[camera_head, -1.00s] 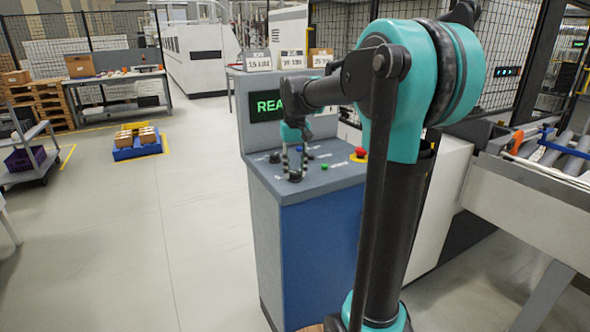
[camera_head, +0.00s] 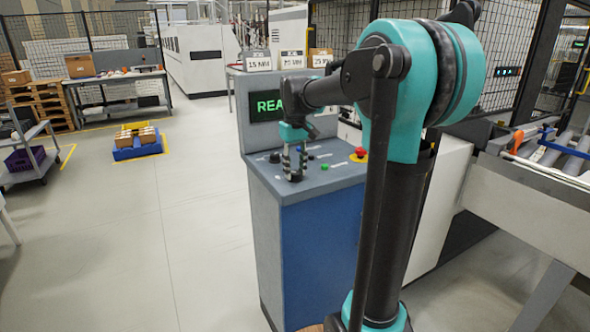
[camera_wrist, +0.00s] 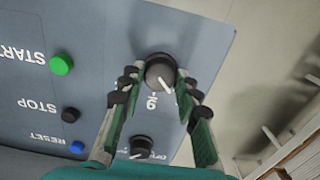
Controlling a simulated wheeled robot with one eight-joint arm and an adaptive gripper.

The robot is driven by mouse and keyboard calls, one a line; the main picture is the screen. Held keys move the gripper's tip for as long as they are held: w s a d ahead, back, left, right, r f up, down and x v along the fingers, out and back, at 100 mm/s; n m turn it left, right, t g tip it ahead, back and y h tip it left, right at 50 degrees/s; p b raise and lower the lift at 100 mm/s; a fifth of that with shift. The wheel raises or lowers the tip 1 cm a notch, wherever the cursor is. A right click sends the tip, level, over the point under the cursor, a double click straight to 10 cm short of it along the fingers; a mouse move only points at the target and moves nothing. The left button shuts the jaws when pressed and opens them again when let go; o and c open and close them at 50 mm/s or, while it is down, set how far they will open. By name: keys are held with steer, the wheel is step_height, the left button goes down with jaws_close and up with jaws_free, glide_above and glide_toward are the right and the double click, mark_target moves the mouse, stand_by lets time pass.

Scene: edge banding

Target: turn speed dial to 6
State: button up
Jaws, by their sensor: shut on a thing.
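The control console (camera_head: 330,180) stands in the middle of the head view. The black speed dial (camera_wrist: 160,72) with a white pointer line sits between the fingertips of my gripper (camera_wrist: 156,80) in the wrist view. The fingers are shut on it from both sides. Its pointer slants down and right in the picture, beside a printed digit whose reading I cannot make out surely. In the head view my gripper (camera_head: 295,162) points down at the console's front, and its fingers hide most of the dial.
A second dial (camera_wrist: 142,148) lies near the gripper's base in the wrist view. A green button (camera_wrist: 62,65), a black button (camera_wrist: 71,115) and a blue button (camera_wrist: 77,147) are to the left. A red emergency button (camera_head: 359,154) and a lit screen (camera_head: 268,106) are on the console.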

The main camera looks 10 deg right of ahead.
mark_target(295, 172)
steer(key=o, duration=1.2)
steer(key=shift+c, duration=0.2)
step_height(295, 172, up, 12)
